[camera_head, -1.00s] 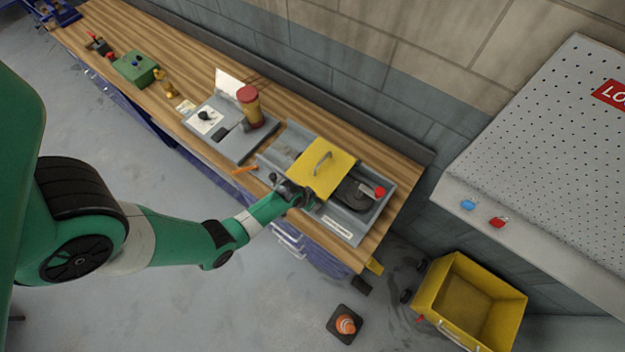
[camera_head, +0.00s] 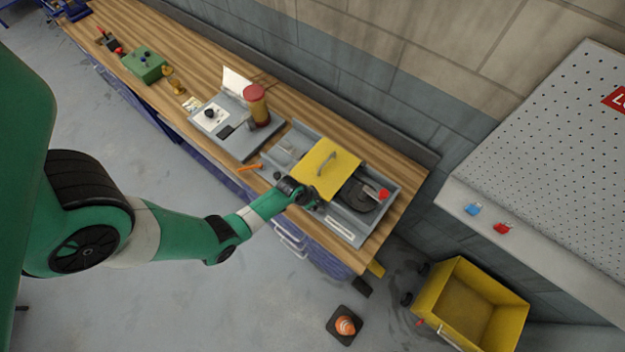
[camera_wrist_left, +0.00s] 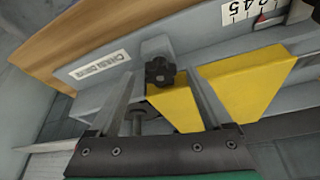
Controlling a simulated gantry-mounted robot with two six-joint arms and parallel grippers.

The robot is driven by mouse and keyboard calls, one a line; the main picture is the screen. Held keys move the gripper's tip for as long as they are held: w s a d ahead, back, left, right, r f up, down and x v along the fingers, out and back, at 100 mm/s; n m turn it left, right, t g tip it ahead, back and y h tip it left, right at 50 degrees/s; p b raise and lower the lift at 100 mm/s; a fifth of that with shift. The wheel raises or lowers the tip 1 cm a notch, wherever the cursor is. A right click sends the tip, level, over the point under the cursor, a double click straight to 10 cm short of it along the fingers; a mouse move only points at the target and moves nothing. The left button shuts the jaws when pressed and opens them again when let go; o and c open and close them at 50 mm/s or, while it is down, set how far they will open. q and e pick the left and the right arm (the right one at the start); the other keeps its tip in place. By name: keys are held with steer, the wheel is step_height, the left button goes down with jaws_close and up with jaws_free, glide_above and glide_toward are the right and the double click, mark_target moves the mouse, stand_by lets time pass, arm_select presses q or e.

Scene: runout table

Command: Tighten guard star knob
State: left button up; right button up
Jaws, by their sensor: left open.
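The guard is a yellow plate with a grey handle (camera_head: 328,166) over the grey runout box on the bench. The black star knob (camera_wrist_left: 160,72) shows in the left wrist view, beside the guard's yellow edge (camera_wrist_left: 252,84). My left gripper (camera_head: 316,203) is at the box's front side, next to the guard. In the left wrist view its open fingers (camera_wrist_left: 166,80) point toward the knob, which appears between their tips. I cannot tell whether they touch it. A grey bolt-like post (camera_wrist_left: 138,120) shows nearer the palm. In the head view my gripper hides the knob. My right gripper is not in view.
A black disc (camera_head: 352,199) and red knob (camera_head: 383,193) sit right of the guard. A grey unit with a red-topped cylinder (camera_head: 255,105) stands to the left. An orange stick (camera_head: 249,167) lies near the front edge.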

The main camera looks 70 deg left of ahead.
arm_select(q)
steer(key=a+p+v, duration=0.1)
steer(key=p+v, duration=0.4)
steer(key=v, duration=0.2)
steer(key=s+d+f+b, duration=0.1)
steer(key=s+d, duration=0.3)
steer(key=s, duration=0.7)
steer(key=shift+f, duration=0.45)
steer(key=shift+w+d, duration=0.1)
steer(key=shift+d, duration=0.1)
